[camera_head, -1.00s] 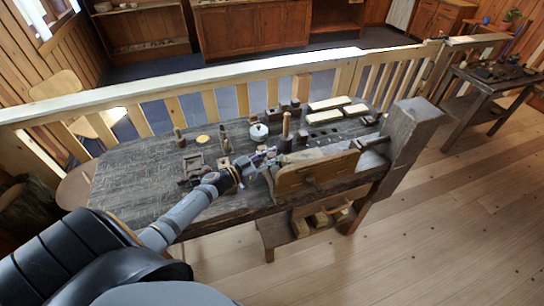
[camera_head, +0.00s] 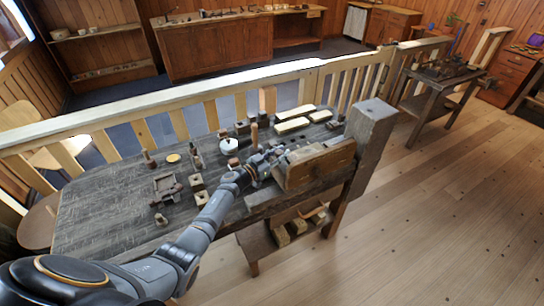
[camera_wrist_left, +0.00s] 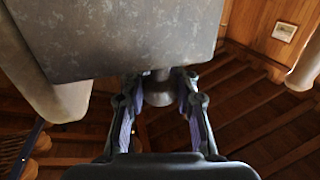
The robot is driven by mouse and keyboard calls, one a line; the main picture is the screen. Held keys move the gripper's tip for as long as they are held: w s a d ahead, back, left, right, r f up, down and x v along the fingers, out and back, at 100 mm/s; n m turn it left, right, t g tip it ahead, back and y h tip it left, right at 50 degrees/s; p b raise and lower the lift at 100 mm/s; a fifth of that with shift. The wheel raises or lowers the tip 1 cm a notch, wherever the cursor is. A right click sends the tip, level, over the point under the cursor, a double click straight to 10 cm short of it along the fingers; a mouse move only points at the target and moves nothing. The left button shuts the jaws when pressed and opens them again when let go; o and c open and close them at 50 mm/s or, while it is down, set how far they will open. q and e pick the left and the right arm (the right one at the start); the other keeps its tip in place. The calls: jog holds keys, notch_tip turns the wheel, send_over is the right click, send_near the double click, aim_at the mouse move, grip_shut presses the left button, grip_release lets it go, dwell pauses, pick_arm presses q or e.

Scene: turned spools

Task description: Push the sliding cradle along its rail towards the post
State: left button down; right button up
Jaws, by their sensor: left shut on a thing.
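My left gripper (camera_head: 270,155) reaches across the dark workbench to beside the left end of the wooden vise board (camera_head: 320,167). In the left wrist view, my left gripper (camera_wrist_left: 158,102) has its fingers either side of a dark round knob (camera_wrist_left: 158,88) and is shut on it. The knob sits at the edge of a large grey slab (camera_wrist_left: 120,38). I cannot tell whether this slab is the sliding cradle; the rail is not clearly visible. A thick upright wooden post (camera_head: 371,125) stands at the bench's right end, beyond the board. My right gripper is not in view.
The workbench (camera_head: 100,215) has bare room at its left. A small square tray (camera_head: 166,188), a white pot (camera_head: 229,146), a wooden peg (camera_head: 254,136) and pale blocks (camera_head: 292,125) stand around the gripper. A railing (camera_head: 170,100) runs behind the bench.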

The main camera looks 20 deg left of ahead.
pick_arm(q)
jog(key=shift+w+d, duration=0.1)
jog(key=shift+d, duration=0.1)
jog(key=c, duration=1.1)
grip_release()
jog(key=shift+c, duration=0.2)
jog(key=shift+o, duration=0.8)
jog(key=v, duration=1.2)
jog(key=shift+a+r, duration=0.1)
